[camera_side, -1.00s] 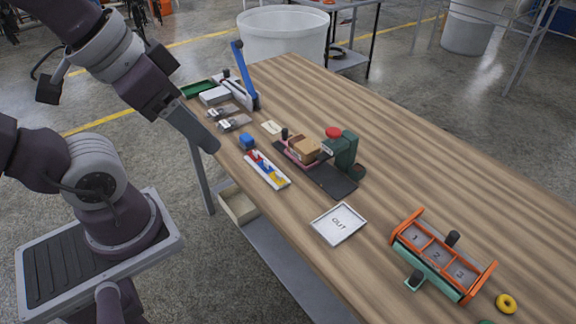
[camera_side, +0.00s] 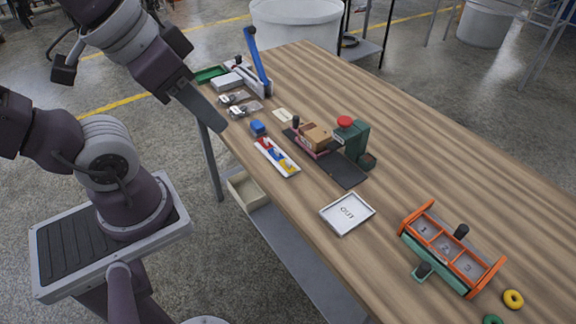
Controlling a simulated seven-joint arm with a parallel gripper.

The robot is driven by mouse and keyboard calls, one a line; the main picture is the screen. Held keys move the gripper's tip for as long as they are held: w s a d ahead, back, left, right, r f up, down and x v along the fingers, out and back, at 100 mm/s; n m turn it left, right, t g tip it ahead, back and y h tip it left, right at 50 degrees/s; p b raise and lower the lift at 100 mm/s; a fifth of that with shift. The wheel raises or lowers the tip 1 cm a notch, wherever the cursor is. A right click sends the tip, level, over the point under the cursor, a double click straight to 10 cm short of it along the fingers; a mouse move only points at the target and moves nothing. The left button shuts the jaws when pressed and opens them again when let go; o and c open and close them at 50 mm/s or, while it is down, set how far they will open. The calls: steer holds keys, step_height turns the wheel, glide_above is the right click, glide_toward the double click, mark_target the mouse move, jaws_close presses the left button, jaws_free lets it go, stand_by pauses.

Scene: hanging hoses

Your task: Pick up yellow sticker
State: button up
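A white strip (camera_side: 263,143) with red, blue and yellow pieces lies near the left edge of the wooden table. The yellow piece (camera_side: 286,164) shows near the strip's lower end; at this size I cannot tell whether it is a sticker. My gripper (camera_side: 219,128) is at the table's left edge, up and left of the strip and apart from it. It is seen edge-on as a long grey shape, so its fingers cannot be told apart. I see nothing held in it.
A blue block (camera_side: 258,128) sits just above the strip. A stamping press (camera_side: 352,139) with a brown box (camera_side: 316,136) stands to its right. A white OUT tray (camera_side: 347,214) and an orange numbered rack (camera_side: 450,247) lie nearer.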

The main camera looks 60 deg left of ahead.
steer(key=shift+w, duration=0.1)
steer(key=m+g, duration=0.5)
steer(key=m, duration=1.2)
glide_above(288, 162)
steer(key=d, duration=0.1)
step_height(288, 162, down, 23)
steer(key=shift+m+g, duration=0.3)
steer(key=shift+m, duration=0.2)
steer(key=f, duration=0.5)
steer(key=a+f, duration=0.1)
steer(key=f, duration=0.2)
steer(key=shift+f, duration=0.3)
jaws_close()
